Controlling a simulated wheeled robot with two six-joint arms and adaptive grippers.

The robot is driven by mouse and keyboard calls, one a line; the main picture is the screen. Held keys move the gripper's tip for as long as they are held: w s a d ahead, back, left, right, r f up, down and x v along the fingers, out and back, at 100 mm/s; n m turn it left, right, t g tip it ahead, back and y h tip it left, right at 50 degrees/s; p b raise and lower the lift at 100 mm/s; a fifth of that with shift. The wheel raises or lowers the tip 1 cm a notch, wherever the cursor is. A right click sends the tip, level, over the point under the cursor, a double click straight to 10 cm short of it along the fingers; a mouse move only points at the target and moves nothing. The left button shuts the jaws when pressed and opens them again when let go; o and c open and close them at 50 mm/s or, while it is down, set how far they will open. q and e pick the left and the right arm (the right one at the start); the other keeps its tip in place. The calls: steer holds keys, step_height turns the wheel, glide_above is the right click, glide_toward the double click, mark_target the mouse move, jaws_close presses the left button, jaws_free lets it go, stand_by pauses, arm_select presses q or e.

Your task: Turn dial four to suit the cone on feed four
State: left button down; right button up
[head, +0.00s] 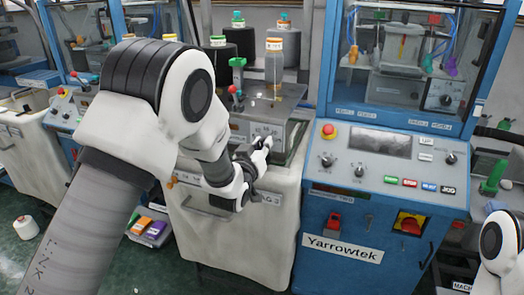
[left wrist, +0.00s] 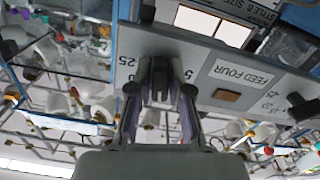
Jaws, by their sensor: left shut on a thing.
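Marks 25 and 5 flank the fingertips. An upside-down FEED FOUR label (left wrist: 243,74) is on the same panel, with a brown square (left wrist: 227,95) near it. The dial's pointer is hidden. I cannot tell which cone is on feed four. My right gripper is out of view.
A blue Yarrowtek machine (head: 345,215) with knobs and a red button stands right of the gripper. Several pale cones hang on racks in the wrist view.

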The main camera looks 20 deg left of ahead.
arm_select(q)
steer(key=shift+m+b, duration=0.55)
steer(key=shift+m, duration=0.65)
steer(key=c, duration=1.1)
jaws_free()
steer(key=s, duration=1.2)
steer(key=shift+a, duration=0.2)
